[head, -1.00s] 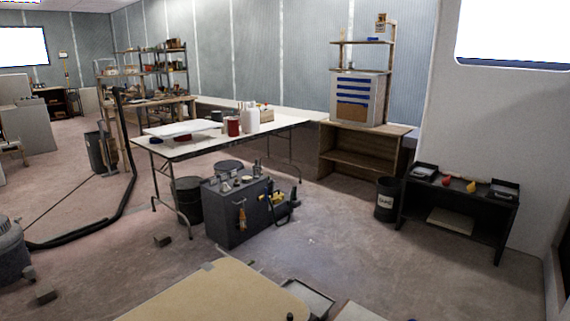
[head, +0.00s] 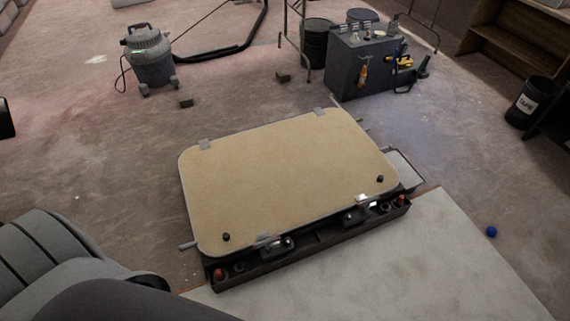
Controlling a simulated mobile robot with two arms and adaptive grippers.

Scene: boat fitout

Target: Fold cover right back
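A tan, round-cornered cover panel (head: 285,175) lies flat in the middle of the head view. It has two small black knobs near its front corners, and grey clips or hinges at its back and front edges. A dark tray (head: 318,240) with latches and small red-topped parts runs along its front edge. What lies under the cover is hidden. A grey arm part of mine fills the lower left corner. Neither of my grippers shows in the head view.
A pale board (head: 400,275) lies in front. A dark tool cabinet (head: 362,62) stands behind, a shop vacuum (head: 148,58) back left, a black bin (head: 530,100) at right. A blue ball (head: 491,231) and small blocks lie on the floor. The floor left of the cover is mostly clear.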

